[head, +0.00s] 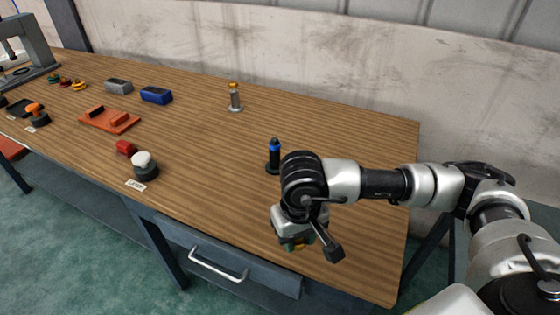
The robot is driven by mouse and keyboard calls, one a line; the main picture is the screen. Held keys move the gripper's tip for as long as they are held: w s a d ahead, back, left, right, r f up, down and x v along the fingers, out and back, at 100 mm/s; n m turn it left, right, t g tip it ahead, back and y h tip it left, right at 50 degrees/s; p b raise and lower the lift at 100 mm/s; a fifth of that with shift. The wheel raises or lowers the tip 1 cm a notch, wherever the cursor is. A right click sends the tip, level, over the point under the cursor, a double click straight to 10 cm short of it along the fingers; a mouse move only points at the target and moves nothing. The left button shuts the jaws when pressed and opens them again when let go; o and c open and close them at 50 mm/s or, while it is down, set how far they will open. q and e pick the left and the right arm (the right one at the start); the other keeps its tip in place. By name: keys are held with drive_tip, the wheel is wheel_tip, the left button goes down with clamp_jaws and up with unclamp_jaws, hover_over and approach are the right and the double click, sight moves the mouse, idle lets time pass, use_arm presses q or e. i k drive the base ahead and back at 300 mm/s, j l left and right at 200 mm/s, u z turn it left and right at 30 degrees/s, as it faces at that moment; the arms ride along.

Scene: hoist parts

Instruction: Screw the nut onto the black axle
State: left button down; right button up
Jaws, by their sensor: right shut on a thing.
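The black axle (273,160) stands upright on the bench, with a blue band near its top. My right gripper (294,243) points down near the bench's front edge, in front of the axle and apart from it. My right arm partly covers the area beside the axle's base. My left gripper is not in view.
A grey axle (235,101) with a yellow top stands further back. A blue block (156,95), grey block (118,86), orange tray (109,119), white-topped button (145,166), red block (125,148) and several coloured rings (78,86) lie left. The bench (215,165) is clear between.

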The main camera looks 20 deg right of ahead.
sight(272, 167)
drive_tip(key=i+j+z, duration=0.15)
drive_tip(key=z, duration=0.2)
drive_tip(key=i+j+z, duration=0.1)
drive_tip(key=j+z, duration=0.25)
drive_tip(key=i+j+z, duration=0.1)
drive_tip(key=j+z, duration=0.25)
